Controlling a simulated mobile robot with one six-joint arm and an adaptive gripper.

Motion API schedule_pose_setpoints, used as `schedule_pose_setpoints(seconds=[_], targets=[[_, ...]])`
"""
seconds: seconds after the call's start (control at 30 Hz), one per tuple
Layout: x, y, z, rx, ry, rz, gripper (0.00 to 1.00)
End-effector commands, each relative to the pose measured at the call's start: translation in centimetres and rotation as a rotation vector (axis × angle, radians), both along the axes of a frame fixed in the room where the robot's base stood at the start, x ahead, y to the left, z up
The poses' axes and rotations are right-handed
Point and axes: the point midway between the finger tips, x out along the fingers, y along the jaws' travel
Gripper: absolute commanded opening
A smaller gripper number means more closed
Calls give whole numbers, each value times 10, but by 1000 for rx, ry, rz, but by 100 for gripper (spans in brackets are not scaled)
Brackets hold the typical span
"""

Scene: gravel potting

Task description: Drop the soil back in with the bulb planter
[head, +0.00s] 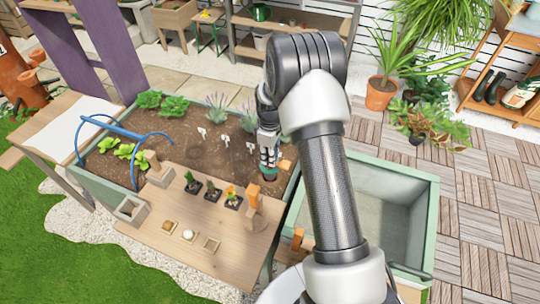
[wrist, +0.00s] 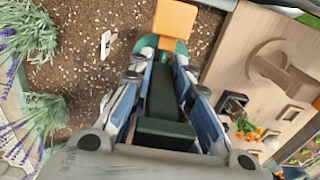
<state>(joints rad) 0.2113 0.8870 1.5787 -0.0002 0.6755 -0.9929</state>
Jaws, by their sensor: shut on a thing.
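The bulb planter, with an orange part (wrist: 175,20) and a green part (wrist: 195,46), is at the tips of my gripper (wrist: 165,68). My gripper is shut on it. In the head view my gripper (head: 268,152) points down at the right end of the planting bed, with the planter's orange part (head: 286,165) and green part (head: 269,173) low over the soil (head: 185,135). The soil also fills the upper left of the wrist view (wrist: 85,50). Whether the planter touches the soil, and whether it holds soil, I cannot tell.
The bed holds lettuces (head: 125,151), lavender (head: 218,103), white markers (head: 202,132) and a blue hoop (head: 98,120). A wooden bench (head: 170,215) in front carries small potted plants (head: 213,189). An open green-rimmed bin (head: 400,200) stands to the right, partly behind my arm.

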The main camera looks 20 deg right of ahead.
Motion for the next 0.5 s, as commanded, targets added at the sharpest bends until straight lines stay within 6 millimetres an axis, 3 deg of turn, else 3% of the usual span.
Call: schedule_pose_setpoints(seconds=[0.5], targets=[[0, 0, -9, 0, -1, 0, 0]])
